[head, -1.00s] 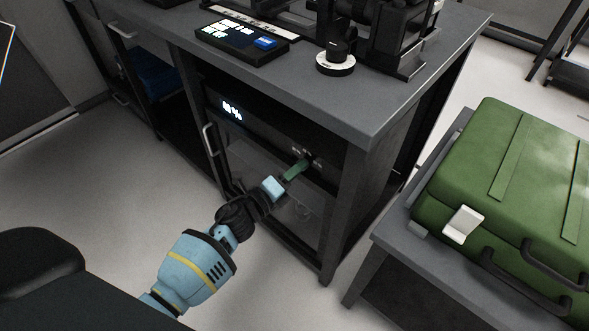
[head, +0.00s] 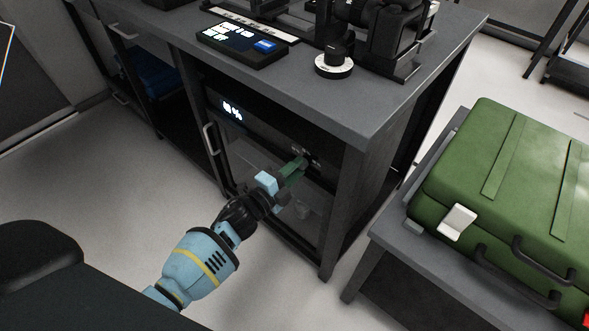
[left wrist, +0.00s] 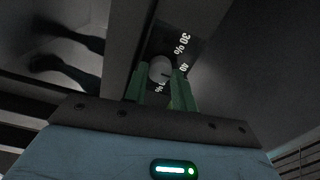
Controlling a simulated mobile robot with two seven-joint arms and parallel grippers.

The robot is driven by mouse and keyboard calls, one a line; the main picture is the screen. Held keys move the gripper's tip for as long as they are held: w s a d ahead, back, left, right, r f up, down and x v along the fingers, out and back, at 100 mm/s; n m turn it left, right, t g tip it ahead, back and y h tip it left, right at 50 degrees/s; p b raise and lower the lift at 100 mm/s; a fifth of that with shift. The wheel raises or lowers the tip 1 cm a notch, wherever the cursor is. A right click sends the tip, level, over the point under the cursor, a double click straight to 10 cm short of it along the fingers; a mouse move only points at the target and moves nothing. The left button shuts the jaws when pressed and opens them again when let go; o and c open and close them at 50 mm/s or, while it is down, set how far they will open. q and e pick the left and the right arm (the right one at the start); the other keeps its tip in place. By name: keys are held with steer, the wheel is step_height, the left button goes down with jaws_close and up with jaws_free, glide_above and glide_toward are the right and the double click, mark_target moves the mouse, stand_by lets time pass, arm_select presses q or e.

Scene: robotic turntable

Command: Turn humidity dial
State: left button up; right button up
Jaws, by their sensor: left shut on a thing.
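The humidity dial (left wrist: 160,70) is a small pale knob with a dark pointer mark, on the dark front panel of the cabinet under the table. Printed percent marks, including "30 %", stand around it in the left wrist view. My left gripper (head: 299,166) reaches in from the lower left in the head view, and its green fingers (left wrist: 165,82) are shut on the dial from both sides. In the head view the fingers largely hide the dial. A lit display (head: 232,112) sits on the same panel to the left. My right gripper is not in view.
The grey tabletop (head: 330,105) overhangs the panel above the gripper. A control pad (head: 242,45), a camera rig (head: 385,40) and a small round black-and-white device (head: 334,66) stand on it. A green case (head: 500,190) rests on a low table at right.

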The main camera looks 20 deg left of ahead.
arm_select(q)
steer(key=shift+a, duration=0.1)
steer(key=o, duration=1)
steer(key=shift+s+f, duration=0.1)
steer(key=shift+f, duration=0.05)
